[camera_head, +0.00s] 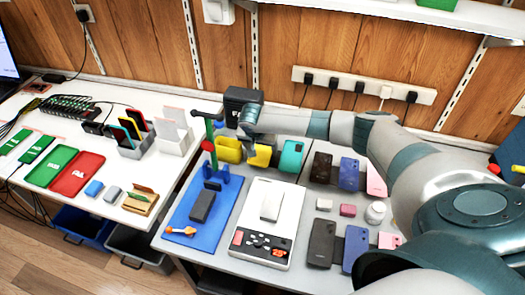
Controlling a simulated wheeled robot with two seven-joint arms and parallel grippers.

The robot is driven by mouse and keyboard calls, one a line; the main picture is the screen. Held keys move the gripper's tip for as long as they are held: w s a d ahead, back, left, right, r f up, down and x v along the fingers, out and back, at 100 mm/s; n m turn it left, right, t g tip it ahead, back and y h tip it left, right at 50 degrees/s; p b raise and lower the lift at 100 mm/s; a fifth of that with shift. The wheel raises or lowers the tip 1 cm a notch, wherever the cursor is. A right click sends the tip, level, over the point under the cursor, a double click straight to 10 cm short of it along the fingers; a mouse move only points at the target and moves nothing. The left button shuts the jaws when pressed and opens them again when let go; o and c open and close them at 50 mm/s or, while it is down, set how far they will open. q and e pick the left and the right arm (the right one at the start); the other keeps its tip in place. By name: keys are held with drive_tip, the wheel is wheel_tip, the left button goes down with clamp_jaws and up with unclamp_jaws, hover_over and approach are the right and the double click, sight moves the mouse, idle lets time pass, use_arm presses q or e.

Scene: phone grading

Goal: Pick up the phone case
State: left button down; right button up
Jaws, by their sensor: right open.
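Several flat phones or phone cases lie on the grey table at the right: a teal one (292,157), a dark brown one (321,167), a blue one (350,174) and a pink one (376,180) in the back row. A black one (321,242), another blue one (355,249) and a partly hidden pink one lie in the front row. I cannot tell which are cases. My right arm reaches across from the right. My right gripper (250,118) is open above the back of the table, left of the teal item; its fingertips are small and unclear. My left gripper is out of view.
Yellow bins (228,149) stand below my right gripper. Coloured cases stand in racks on the white left table. A power strip (352,82) runs along the wall.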

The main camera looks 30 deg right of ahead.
sight(262, 155)
drive_tip(key=c, duration=0.8)
